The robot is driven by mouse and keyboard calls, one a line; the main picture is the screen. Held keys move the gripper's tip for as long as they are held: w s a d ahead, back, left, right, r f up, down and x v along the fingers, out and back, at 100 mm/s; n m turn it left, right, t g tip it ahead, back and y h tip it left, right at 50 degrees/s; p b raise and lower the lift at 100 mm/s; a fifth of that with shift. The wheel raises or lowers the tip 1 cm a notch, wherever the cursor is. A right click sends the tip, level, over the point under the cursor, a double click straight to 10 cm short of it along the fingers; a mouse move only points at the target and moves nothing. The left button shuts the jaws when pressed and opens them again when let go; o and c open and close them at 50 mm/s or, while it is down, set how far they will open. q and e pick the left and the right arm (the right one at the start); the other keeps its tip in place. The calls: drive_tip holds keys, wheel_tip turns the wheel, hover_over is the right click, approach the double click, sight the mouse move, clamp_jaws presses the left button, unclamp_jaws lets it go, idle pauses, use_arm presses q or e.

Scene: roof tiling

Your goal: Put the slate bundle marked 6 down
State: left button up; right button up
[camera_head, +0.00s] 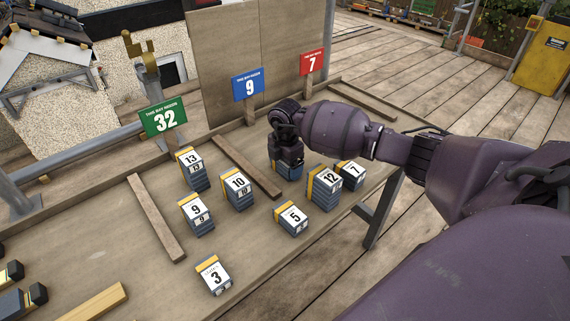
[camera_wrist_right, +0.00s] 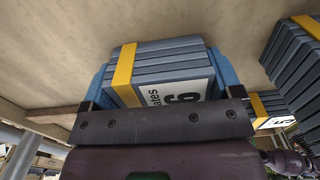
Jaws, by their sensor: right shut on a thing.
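My right gripper (camera_head: 287,160) reaches down over the board and is shut on a slate bundle (camera_head: 290,172). In the right wrist view this held bundle (camera_wrist_right: 160,65) is a grey-blue stack with a yellow band. Its white label is partly hidden by the gripper; the numeral reads as a 6 or a turned 9. My right gripper's jaws (camera_wrist_right: 155,85) clasp it from both sides. From the head view I cannot tell whether its underside touches the board (camera_head: 245,280). My left gripper is not in view.
Bundles 12 (camera_head: 323,187) and 7 (camera_head: 351,175) stand close to the right of the held one. Bundle 5 (camera_head: 291,218) is nearer; bundle 10 (camera_head: 238,190) is left, past a wooden batten (camera_head: 246,165). Signs 9 (camera_head: 248,85) and 7 (camera_head: 313,63) stand behind.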

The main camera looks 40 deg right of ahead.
drive_tip(key=o, duration=0.9)
drive_tip(key=shift+f, duration=0.1)
wheel_tip(320, 180, up, 12)
drive_tip(key=shift+r+p, duration=0.1)
drive_tip(key=shift+p, duration=0.8)
drive_tip(key=shift+r, duration=0.1)
